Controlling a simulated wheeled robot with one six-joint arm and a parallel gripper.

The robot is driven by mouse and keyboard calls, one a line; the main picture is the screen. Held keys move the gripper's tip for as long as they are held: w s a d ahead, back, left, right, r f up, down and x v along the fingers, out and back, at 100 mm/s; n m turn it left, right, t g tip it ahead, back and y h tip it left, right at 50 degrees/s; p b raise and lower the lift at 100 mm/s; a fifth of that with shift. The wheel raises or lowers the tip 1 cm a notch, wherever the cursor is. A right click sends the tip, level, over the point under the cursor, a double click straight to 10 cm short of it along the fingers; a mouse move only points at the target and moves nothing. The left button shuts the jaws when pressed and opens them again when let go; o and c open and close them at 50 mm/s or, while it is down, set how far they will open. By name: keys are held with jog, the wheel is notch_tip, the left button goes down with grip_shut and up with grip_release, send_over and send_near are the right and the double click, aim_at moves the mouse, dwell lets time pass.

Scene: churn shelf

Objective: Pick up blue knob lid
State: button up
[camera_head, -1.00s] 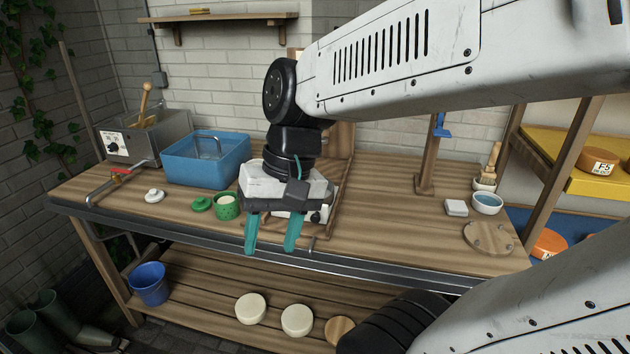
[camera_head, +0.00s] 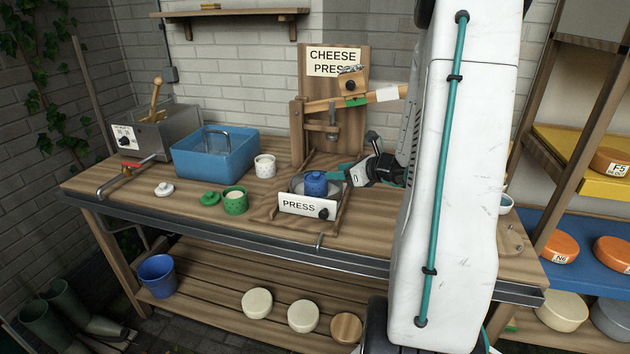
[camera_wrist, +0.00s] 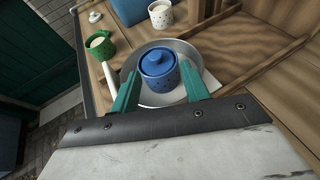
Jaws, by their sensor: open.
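The blue knob lid (camera_wrist: 157,62) sits on a blue speckled pot (camera_wrist: 161,80). In the head view the lid (camera_head: 316,178) and pot (camera_head: 316,188) stand in the round pan of the cheese press. My gripper (camera_wrist: 158,87) is open, with one teal finger on each side of the pot in the wrist view and nothing held. In the head view my gripper (camera_head: 345,174) is at the right of the pot, partly behind my arm. I cannot tell whether the fingers touch the pot.
The cheese press (camera_head: 299,206) surrounds the pot with a pan and wooden frame. A green pot (camera_head: 235,203), green lid (camera_head: 210,198), white speckled pot (camera_head: 265,167), white lid (camera_head: 164,189) and blue basin (camera_head: 214,160) stand left. Shelves (camera_head: 590,178) stand right.

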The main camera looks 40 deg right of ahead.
aim_at(317, 174)
jog(key=x, duration=0.4)
jog(key=a+x, duration=0.1)
jog(key=x, duration=0.1)
jog(key=shift+w, duration=0.1)
grip_shut()
